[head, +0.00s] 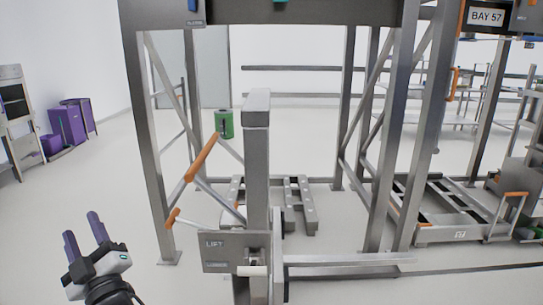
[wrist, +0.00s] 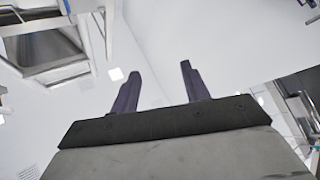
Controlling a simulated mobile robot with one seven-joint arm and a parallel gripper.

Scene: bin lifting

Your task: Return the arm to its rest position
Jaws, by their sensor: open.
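My gripper (head: 82,226) is at the lower left of the head view, with its two dark purple fingers pointing up and apart. It is open, and nothing is between the fingers. In the wrist view my gripper (wrist: 160,85) also shows empty, with the fingers spread against a pale background. In the head view it is to the left of the lift frame and apart from it.
A grey lift frame (head: 150,130) stands ahead, with a post labelled LIFT (head: 234,252) and orange-gripped levers (head: 202,157). A green bin (head: 224,124) is behind it. Purple bins (head: 67,126) stand far left. A low cart (head: 450,222) is at right. The left floor is clear.

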